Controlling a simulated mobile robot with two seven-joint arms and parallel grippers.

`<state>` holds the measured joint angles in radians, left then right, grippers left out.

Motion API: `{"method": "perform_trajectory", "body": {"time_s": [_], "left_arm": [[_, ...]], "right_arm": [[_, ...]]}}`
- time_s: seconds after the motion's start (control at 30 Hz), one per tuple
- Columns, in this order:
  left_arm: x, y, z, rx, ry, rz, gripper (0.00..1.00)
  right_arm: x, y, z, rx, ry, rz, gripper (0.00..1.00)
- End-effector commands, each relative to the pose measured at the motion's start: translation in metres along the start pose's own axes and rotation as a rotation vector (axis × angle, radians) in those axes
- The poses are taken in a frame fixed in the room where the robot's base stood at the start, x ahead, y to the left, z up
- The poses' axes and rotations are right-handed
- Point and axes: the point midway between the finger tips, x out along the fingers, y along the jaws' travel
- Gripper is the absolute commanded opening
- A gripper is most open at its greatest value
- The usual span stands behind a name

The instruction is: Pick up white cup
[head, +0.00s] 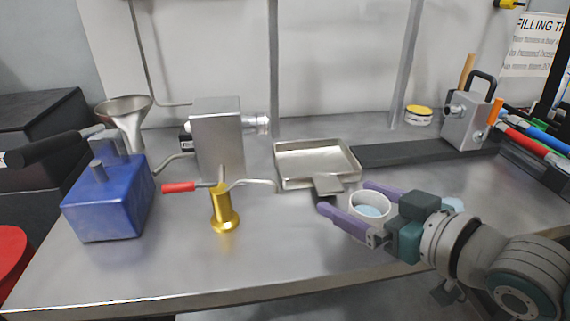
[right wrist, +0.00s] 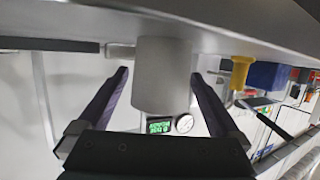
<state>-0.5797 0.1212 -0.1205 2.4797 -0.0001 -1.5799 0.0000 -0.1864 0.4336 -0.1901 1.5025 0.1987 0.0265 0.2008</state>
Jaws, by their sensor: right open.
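A white cup (head: 371,206) with a pale blue inside stands upright on the steel table, right of the middle in the head view. My right gripper (head: 343,196) comes in from the right, its purple fingers apart, one on the far side of the cup and one on the near side. In the right wrist view the picture is upside down. There the cup (right wrist: 163,62) is between the two open fingers (right wrist: 160,76), with a visible gap on each side. My left gripper is not in view.
A shallow metal tray (head: 290,184) lies just behind the gripper. A brass piece (head: 224,212) with a red-handled lever, a blue block (head: 108,205), a funnel (head: 124,115) and a metal box (head: 217,140) stand left. The table's front (head: 270,268) is clear.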

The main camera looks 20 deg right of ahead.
Motion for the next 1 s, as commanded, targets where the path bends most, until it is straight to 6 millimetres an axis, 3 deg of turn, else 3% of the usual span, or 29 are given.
{"method": "perform_trajectory", "body": {"time_s": [0.1, 0.33, 1.0], "left_arm": [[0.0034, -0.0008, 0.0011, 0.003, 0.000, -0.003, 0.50], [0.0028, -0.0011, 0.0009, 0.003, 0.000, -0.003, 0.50], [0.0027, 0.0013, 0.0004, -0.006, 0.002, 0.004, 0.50]], "right_arm": [[0.0096, -0.0001, 0.0006, 0.000, 0.001, 0.000, 1.00], [0.0101, -0.0003, 0.0002, 0.001, 0.000, 0.000, 1.00], [0.0098, 0.0000, 0.0003, 0.000, 0.000, 0.000, 0.24]]}}
